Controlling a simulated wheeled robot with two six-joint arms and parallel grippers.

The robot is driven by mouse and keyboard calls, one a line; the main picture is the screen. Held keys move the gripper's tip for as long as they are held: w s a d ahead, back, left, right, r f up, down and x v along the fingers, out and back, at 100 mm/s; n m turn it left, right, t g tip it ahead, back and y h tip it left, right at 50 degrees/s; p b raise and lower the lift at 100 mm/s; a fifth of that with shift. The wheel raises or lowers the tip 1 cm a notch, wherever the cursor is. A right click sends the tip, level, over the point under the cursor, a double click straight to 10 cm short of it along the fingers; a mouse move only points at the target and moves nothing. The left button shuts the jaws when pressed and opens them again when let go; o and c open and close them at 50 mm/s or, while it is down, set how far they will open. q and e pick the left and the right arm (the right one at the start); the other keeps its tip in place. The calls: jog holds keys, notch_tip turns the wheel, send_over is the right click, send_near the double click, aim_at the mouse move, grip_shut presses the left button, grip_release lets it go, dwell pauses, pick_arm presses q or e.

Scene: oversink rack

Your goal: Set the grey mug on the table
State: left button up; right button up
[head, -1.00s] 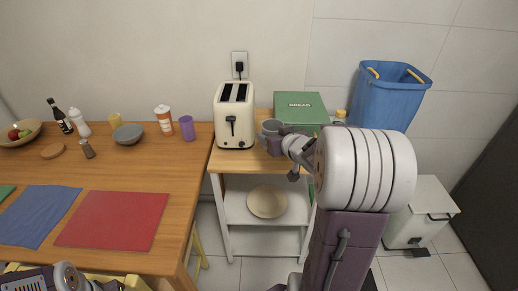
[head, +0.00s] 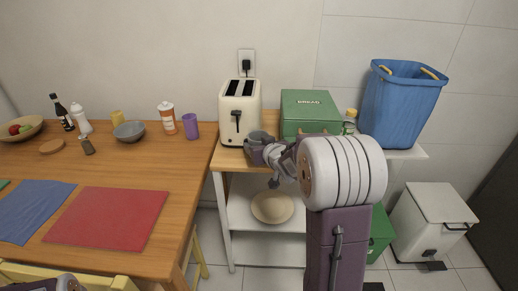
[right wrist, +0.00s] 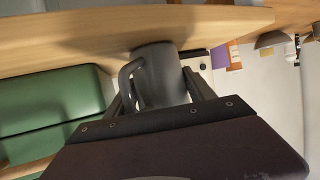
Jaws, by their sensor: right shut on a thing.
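My right gripper (head: 262,150) is shut on the grey mug (head: 257,136), over the wooden top of the small shelf unit, right in front of the toaster. The gripper hides much of the mug in the head view. In the right wrist view the mug (right wrist: 160,75) sits between the two fingers, its handle toward the left. I cannot tell whether its base touches the wood. The wooden table (head: 185,165) stands to the left. Of my left arm only a small piece shows at the bottom left edge; its gripper is out of view.
A cream toaster (head: 239,112) and a green bread box (head: 310,113) flank the mug. A red mat (head: 105,216) and a blue mat (head: 32,212) lie in front.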

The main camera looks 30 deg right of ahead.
jog(key=shift+r, duration=0.1)
jog(key=o, duration=1.8)
jog(key=shift+f, duration=0.2)
jog(key=shift+r, duration=0.1)
jog(key=shift+s+r, duration=0.1)
jog(key=shift+r, duration=0.15)
jog(key=p+v, duration=0.4)
jog(key=v, duration=0.7)
jog(key=shift+s+a, duration=0.1)
jog(key=shift+s, duration=0.35)
jog(key=shift+f, duration=0.1)
